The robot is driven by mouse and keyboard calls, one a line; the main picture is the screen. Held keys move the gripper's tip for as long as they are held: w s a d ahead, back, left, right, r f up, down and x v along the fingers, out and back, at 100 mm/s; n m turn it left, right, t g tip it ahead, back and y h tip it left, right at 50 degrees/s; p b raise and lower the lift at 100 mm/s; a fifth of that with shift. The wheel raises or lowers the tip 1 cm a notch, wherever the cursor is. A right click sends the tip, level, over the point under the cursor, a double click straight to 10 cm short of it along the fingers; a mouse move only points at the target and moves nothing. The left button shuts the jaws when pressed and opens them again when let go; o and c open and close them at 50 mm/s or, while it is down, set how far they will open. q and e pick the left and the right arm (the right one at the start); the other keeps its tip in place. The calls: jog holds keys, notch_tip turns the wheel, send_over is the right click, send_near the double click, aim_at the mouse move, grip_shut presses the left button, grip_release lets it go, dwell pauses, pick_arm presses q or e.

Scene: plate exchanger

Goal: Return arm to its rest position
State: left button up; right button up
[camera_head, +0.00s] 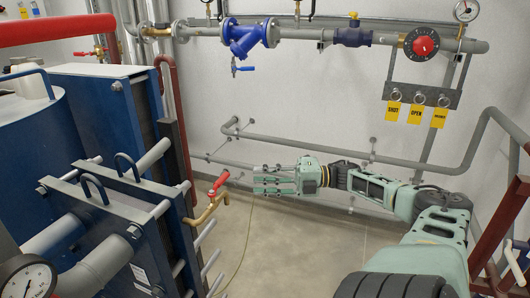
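My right arm comes in from the lower right and stretches to the left across the middle of the view. Its green gripper (262,180) points left, with its fingers stretched out straight and apart and nothing between them. It hangs in front of the pale wall and floor, to the right of the red-handled valve (219,181) and apart from it. My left arm and gripper are not in view.
The blue plate exchanger (110,215) with grey pipe stubs fills the left. A grey pipe (320,147) runs along the wall behind my gripper. Above are a blue strainer (245,38), a red dial (422,43) and yellow tags (415,114). A brown frame (498,232) stands at right.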

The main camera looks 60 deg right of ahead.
jog(key=shift+s+d, duration=0.1)
jog(key=shift+s, duration=0.1)
dwell(0.5)
